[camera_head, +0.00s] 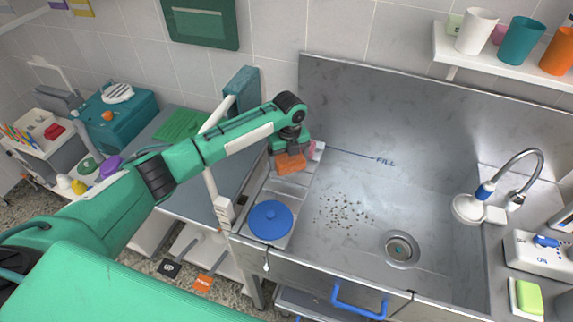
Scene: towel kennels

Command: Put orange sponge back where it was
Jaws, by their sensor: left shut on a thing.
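The orange sponge (290,164) is a small block at the upper left of the metal sink. My left gripper (286,152) reaches in from the left and is shut on the sponge, holding it from above over the ribbed tray (291,190) on the sink's left side. Whether the sponge touches the tray is hard to tell. A pinkish-red item (307,153) shows just right of the gripper and is partly hidden. My right gripper is out of view.
A blue round lid (270,220) lies at the tray's near end. Dark crumbs (343,211) and a drain (401,250) are in the sink (350,262). A shelf (500,66) with cups hangs at upper right. A tap (520,172) and shower head stand at right.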

